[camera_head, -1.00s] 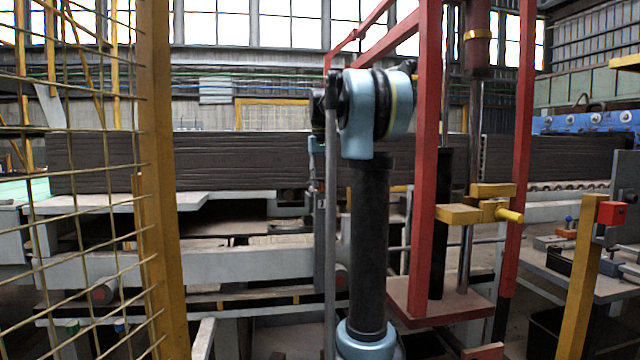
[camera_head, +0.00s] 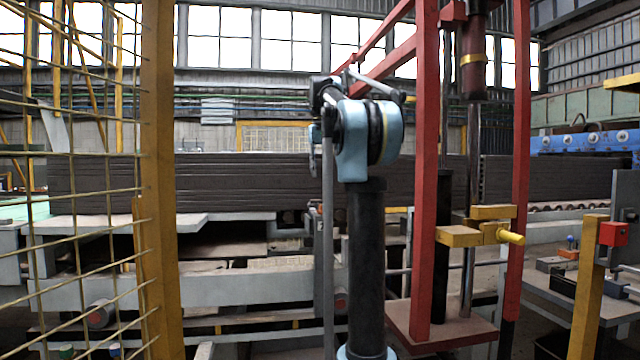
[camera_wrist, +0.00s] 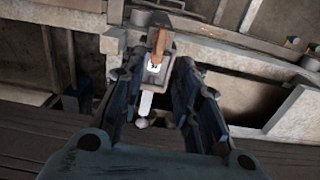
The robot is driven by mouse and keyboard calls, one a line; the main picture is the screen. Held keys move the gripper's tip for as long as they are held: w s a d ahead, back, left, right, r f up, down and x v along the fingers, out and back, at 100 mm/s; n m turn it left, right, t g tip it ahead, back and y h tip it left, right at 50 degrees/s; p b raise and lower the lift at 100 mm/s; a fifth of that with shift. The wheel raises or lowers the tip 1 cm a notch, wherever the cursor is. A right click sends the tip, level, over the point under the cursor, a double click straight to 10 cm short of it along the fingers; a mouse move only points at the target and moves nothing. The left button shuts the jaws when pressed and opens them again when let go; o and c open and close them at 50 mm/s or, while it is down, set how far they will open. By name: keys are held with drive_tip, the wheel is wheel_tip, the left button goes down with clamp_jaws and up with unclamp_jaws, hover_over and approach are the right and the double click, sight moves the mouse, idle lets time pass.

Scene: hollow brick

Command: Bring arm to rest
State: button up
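My arm (camera_head: 367,250) stands upright in the middle of the head view, with a light blue joint (camera_head: 352,150) at its top. Dark and grey parts show around and above that joint; I cannot make out the gripper's fingers there. In the wrist view my gripper (camera_wrist: 158,68) is open, with its two dark fingers apart. An orange-brown and white fitting shows between and beyond the fingers. I cannot tell how far off it is, and nothing appears gripped.
A red frame (camera_head: 425,170) with a yellow clamp (camera_head: 458,236) stands close at the right of my arm. A yellow post (camera_head: 160,180) with wire mesh (camera_head: 75,190) is at left. A long dark brick stack (camera_head: 250,180) lies on a grey machine (camera_head: 240,290) behind.

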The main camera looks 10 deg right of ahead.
drive_tip(key=shift+r, duration=0.3)
drive_tip(key=s+f, duration=1.2)
drive_tip(key=f, duration=0.4)
drive_tip(key=s+a+f+t, duration=0.1)
drive_tip(key=s+f, duration=1.1)
drive_tip(key=f, duration=0.4)
drive_tip(key=s+f+t, duration=0.1)
drive_tip(key=s+f, duration=1.2)
drive_tip(key=f, duration=0.3)
drive_tip(key=shift+a, duration=0.4)
